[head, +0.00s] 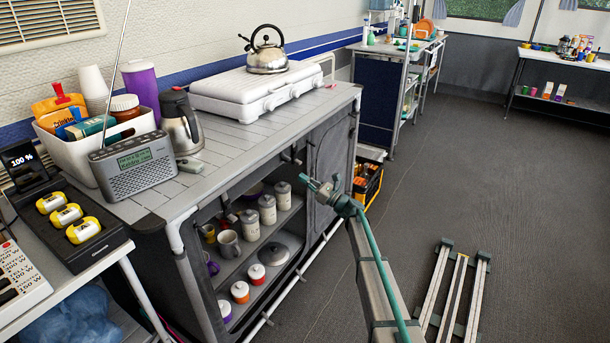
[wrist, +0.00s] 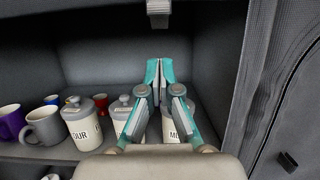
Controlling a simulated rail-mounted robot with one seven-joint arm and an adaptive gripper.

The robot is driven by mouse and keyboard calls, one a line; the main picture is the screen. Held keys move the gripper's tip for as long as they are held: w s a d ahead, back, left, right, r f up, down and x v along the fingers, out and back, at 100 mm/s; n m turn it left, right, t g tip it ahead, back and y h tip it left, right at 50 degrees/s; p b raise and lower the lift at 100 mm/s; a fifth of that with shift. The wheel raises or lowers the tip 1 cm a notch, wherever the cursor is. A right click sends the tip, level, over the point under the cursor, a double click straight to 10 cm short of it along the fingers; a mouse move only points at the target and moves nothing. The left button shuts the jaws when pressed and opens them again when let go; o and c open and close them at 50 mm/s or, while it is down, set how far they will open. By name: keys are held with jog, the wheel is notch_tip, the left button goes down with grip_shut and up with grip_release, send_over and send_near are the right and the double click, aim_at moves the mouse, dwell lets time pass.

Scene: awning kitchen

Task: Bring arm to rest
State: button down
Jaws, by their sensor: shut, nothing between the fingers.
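My gripper (head: 310,184) is at the end of my arm in the head view, in front of the open shelves of the grey kitchen unit (head: 270,130). In the wrist view my gripper (wrist: 160,66) has its two teal fingers together at the tips, with nothing between them. It points into the cabinet's open compartment. White lidded canisters (wrist: 82,125) stand on the shelf below and behind the fingers, partly hidden by them. The gripper appears apart from the canisters.
A grey mug (wrist: 44,126) and a purple mug (wrist: 12,122) stand left of the canisters. A fabric door (wrist: 285,90) is close on the right. A stove (head: 255,88) with a kettle (head: 267,52) tops the unit. Open floor (head: 480,180) lies to the right.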

jog(key=p+v, duration=0.1)
jog(key=v, duration=0.8)
jog(key=shift+s+d, duration=0.15)
jog(key=shift+d, duration=0.25)
jog(key=shift+r, duration=0.1)
